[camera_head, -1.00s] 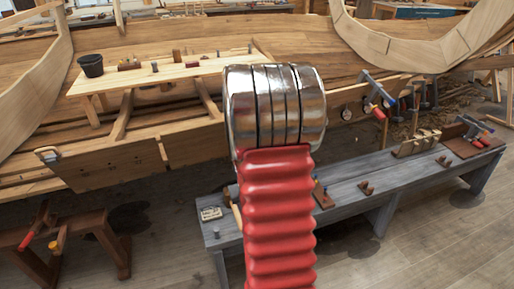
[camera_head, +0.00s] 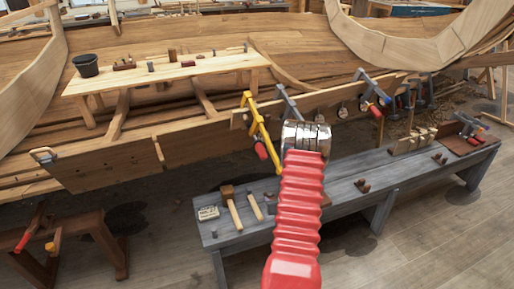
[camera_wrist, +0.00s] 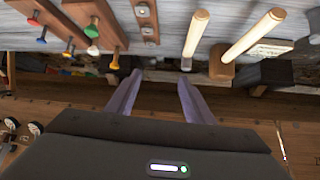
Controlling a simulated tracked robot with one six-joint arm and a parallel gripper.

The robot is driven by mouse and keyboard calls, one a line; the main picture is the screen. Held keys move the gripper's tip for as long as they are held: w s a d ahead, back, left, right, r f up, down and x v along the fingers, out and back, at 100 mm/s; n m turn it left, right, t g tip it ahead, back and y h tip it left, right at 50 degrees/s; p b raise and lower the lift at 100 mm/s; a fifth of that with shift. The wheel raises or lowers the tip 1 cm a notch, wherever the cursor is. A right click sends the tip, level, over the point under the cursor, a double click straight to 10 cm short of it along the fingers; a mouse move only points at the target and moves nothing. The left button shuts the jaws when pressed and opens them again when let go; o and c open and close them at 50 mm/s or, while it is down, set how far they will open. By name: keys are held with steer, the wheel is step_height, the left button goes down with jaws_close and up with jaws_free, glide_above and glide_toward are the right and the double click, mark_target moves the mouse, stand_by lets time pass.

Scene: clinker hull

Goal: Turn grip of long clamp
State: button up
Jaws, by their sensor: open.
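Several clamps hang on the hull's plank in the head view. A yellow clamp (camera_head: 257,122) has a red grip (camera_head: 261,150) at its lower end. A grey clamp (camera_head: 286,100) stands just right of it, its lower part hidden by my arm. Another grey clamp (camera_head: 371,85) with a red grip (camera_head: 373,108) is farther right. I cannot tell which one is the long clamp. My gripper (camera_wrist: 160,78) is open in the wrist view, with nothing between its fingers. It is hidden behind my arm in the head view. No clamp is clearly seen in the wrist view.
A grey bench (camera_head: 345,195) runs below the plank, holding a wooden mallet (camera_head: 233,208) and other tools. Pale handles (camera_wrist: 196,35) and coloured tool handles (camera_wrist: 92,29) show in the wrist view.

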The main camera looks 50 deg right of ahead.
steer(key=t, duration=0.1)
steer(key=n+t+h, duration=0.1)
steer(key=t+h, duration=0.1)
steer(key=t, duration=0.9)
glide_toward(257, 146)
step_height(257, 146, down, 3)
steer(key=s, duration=0.2)
steer(key=x, duration=1.3)
steer(key=shift+w+d+r, duration=0.15)
steer(key=shift+w+d, duration=0.1)
steer(key=shift+d, duration=0.05)
steer(key=c, duration=1)
